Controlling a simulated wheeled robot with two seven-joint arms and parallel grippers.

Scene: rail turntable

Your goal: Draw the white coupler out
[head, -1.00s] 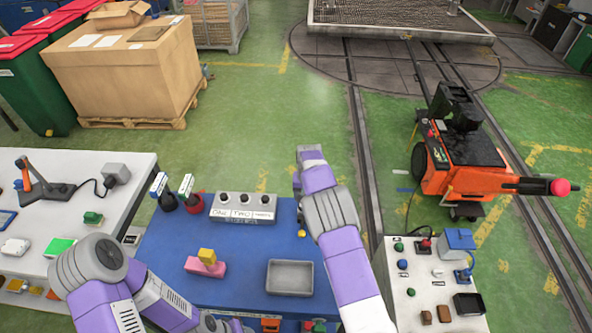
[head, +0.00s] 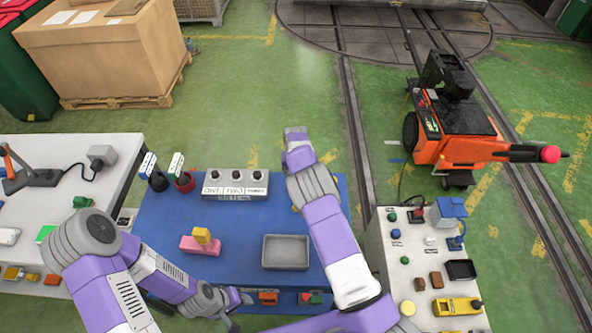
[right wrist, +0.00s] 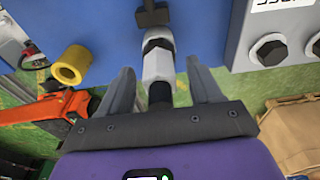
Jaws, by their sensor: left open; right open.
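The white coupler (right wrist: 158,62), a light tapered piece with dark ends, shows in the right wrist view in front of the blue surface. My right gripper (right wrist: 162,82) is open, with one finger on each side of the coupler; a gap shows on both sides, and I cannot tell any contact. In the head view my right arm hides the coupler and right gripper. My left gripper (head: 238,306) is open and low at the front edge of the blue table (head: 225,250), apart from the coupler.
A yellow ring (right wrist: 72,65) and a panel with dark knobs (right wrist: 243,35) flank the coupler. The table also bears a grey tray (head: 286,239) and a pink block (head: 200,246). A white side table (head: 395,270) stands right, an orange cart (head: 445,150) beyond.

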